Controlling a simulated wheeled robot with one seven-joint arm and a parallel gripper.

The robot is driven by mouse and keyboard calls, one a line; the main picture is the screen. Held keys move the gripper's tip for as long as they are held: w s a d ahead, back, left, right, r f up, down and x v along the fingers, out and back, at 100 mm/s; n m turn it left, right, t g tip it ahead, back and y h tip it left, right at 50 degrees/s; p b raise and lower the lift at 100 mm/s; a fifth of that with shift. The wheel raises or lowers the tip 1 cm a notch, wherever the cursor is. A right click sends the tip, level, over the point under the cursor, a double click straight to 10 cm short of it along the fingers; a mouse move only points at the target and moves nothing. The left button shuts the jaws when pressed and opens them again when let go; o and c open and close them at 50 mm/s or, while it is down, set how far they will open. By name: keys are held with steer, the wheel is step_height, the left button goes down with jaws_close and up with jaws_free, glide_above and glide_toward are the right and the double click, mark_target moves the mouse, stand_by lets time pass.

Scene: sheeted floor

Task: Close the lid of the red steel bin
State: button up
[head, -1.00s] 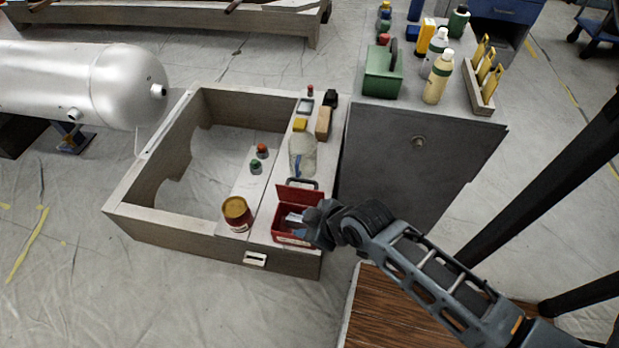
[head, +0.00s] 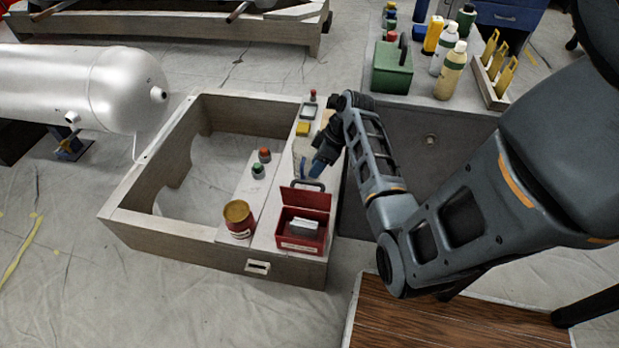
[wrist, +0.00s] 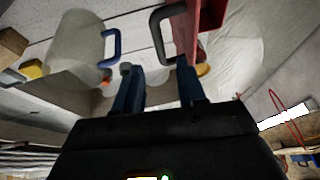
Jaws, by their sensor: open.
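The red steel bin (head: 291,242) stands at the near right corner of the pale wooden frame, with grey-white items inside. Its red lid (head: 306,199) stands open, roughly upright at the bin's back edge, with a dark handle (head: 307,183) on top. The lid (wrist: 207,18) and handle (wrist: 157,35) also show in the wrist view. My gripper (head: 317,169) is behind the lid, just above and beyond the handle. In the wrist view, my gripper (wrist: 155,70) has its blue fingers apart with nothing between them. Contact with the handle cannot be told.
A translucent jug (wrist: 75,48) with a blue handle stands close behind my gripper. A red-brown can (head: 239,220) stands left of the bin. A grey cabinet (head: 400,145) with bottles stands to the right.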

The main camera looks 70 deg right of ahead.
mark_target(308, 193)
steer(key=b+x, duration=0.1)
steer(key=x, duration=0.4)
steer(key=shift+w+f, duration=0.1)
steer(key=shift+f, duration=0.25)
steer(key=shift+c, duration=0.2)
jaws_close()
